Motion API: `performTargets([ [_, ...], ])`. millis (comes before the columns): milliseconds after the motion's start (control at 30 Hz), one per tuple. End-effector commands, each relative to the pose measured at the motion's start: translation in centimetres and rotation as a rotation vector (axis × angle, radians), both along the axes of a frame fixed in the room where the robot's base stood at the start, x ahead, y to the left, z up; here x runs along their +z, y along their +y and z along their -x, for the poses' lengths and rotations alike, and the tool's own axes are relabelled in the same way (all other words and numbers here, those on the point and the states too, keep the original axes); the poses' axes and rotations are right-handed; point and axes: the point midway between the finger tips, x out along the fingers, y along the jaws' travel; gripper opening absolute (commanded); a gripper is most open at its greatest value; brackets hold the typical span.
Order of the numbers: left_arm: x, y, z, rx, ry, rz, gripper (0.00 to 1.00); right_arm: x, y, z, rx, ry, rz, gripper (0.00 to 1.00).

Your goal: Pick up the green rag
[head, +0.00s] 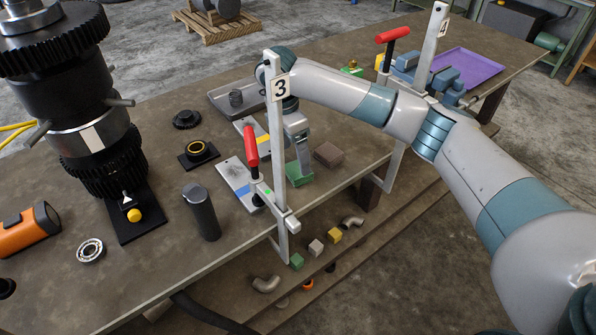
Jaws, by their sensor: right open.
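The green rag (298,178) looks like a small folded green piece lying on the table near its front edge, just right of the upright clamp bar marked 3. My right gripper (303,160) reaches in from the right and points down at the rag, its fingers open. The fingers overlap the rag in the picture; I cannot tell whether they touch it. The clamp bar hides part of the gripper and perhaps the rag's left end. My left gripper is not in view.
The clamp (277,150) with a red handle (250,145) stands close beside my right gripper. A brown block (328,154) lies just right of the rag. A grey tray (222,104) is behind. A dark cylinder (202,212) and gear assembly (88,90) stand left.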

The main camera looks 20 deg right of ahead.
Motion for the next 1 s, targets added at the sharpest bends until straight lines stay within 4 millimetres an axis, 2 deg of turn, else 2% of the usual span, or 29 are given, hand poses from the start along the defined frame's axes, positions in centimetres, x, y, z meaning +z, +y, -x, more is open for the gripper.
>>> performTargets([
  [267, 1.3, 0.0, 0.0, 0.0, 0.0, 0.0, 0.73, -1.1, -0.3, 0.0, -0.001, 0.004, 0.001, 0.77],
  [400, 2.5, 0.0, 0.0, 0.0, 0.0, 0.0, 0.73, -2.6, -0.6, -0.1, -0.001, 0.003, 0.001, 0.77],
  [600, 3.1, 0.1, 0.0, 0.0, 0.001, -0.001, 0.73, -4.8, -0.8, -0.2, 0.0, 0.001, 0.0, 0.77],
  [1000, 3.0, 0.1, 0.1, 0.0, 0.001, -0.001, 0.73, -5.1, -0.9, -0.2, 0.0, 0.0, 0.0, 0.77],
])
